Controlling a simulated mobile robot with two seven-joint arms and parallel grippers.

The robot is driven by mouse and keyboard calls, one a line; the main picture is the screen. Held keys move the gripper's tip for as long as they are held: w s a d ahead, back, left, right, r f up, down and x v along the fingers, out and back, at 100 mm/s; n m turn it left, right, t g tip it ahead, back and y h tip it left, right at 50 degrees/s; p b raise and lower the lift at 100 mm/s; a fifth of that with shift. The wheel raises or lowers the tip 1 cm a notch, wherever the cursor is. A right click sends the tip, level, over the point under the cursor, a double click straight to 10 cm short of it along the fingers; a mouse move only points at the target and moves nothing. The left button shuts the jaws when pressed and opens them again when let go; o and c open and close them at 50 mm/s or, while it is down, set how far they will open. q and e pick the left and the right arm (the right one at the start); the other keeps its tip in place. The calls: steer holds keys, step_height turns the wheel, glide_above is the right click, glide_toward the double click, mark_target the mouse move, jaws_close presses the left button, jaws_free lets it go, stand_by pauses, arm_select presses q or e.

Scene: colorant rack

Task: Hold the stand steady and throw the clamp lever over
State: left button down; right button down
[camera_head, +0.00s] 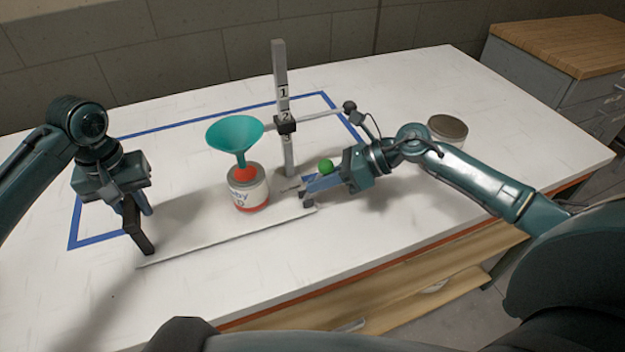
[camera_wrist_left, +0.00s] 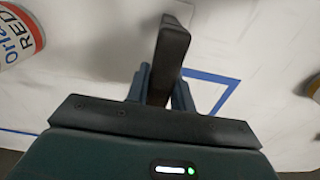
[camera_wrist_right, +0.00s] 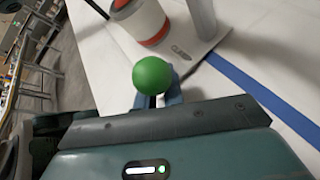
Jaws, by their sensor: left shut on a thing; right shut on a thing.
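The stand has a flat white base plate (camera_head: 190,244) and an upright grey post (camera_head: 281,65) with numbers on it. A dark handle (camera_head: 136,228) rises at the plate's left end. My left gripper (camera_head: 140,205) is shut on this handle, which also shows in the left wrist view (camera_wrist_left: 170,50). The clamp lever has a green ball knob (camera_head: 326,166), near the plate's right end. My right gripper (camera_head: 312,186) is shut on the lever just below the knob. In the right wrist view the knob (camera_wrist_right: 152,75) hides most of the grip and the lever's shaft.
A red-and-white can (camera_head: 248,194) with a teal funnel (camera_head: 235,134) above it stands on the plate. A dark slider (camera_head: 286,126) with a side arm sits on the post. A lidded can (camera_head: 447,128) stands behind my right arm. Blue tape (camera_head: 180,125) marks the white table.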

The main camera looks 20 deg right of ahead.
steer(key=c, duration=1.2)
jaws_free()
steer(key=shift+o, duration=0.2)
steer(key=v, duration=1.2)
steer(key=shift+a+r, duration=0.1)
